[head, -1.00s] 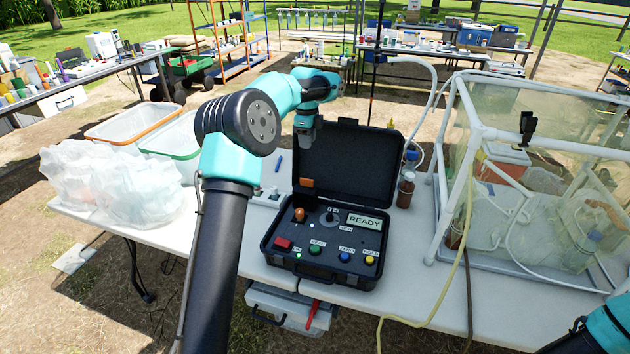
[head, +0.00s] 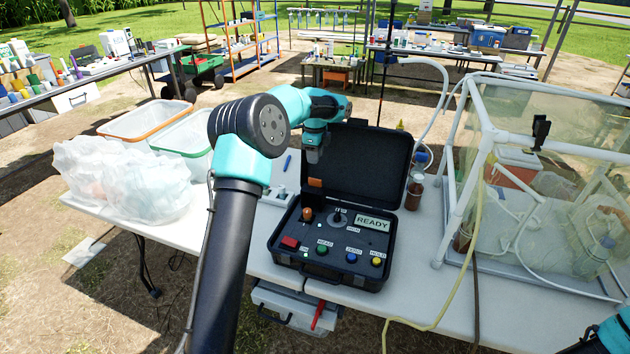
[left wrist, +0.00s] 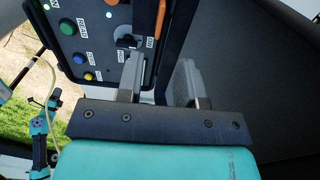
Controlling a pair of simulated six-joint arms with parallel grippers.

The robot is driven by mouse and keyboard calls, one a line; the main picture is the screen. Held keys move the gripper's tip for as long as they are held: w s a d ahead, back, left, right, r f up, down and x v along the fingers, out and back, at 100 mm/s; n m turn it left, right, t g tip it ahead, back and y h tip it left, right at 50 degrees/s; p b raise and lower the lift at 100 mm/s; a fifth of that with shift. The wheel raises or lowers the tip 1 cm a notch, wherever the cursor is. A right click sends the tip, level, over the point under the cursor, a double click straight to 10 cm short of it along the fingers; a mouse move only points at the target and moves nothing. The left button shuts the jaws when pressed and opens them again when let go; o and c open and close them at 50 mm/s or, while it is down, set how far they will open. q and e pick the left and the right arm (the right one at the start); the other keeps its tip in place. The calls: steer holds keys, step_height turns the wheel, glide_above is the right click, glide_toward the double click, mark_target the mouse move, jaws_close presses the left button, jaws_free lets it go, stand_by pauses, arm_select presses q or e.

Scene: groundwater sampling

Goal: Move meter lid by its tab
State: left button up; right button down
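The black meter case (head: 290,262) stands on the white table with its dark lid (head: 368,165) raised at the back. An orange tab (head: 315,183) shows at the lid's left side. My left gripper (head: 313,160) is just above the tab, at the lid's left edge, pointing down. In the left wrist view its two grey fingers (left wrist: 160,85) are apart, with the lid (left wrist: 255,85) on the right and the button panel (left wrist: 95,35) on the left. An orange piece (left wrist: 160,18) shows beyond the fingertips, with no visible contact. My right gripper is out of view.
Brown bottles (head: 413,193) stand right of the case. A clear-walled enclosure with a white frame (head: 462,180) fills the table's right side. Plastic bags (head: 125,185) and tubs (head: 190,150) are on the left. A yellowish hose (head: 440,312) crosses the front right.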

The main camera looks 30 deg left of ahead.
mark_target(315, 180)
arm_select(q)
step_height(315, 180, down, 11)
steer(key=shift+r, duration=0.2)
stand_by(0.3)
jaws_close()
stand_by(0.4)
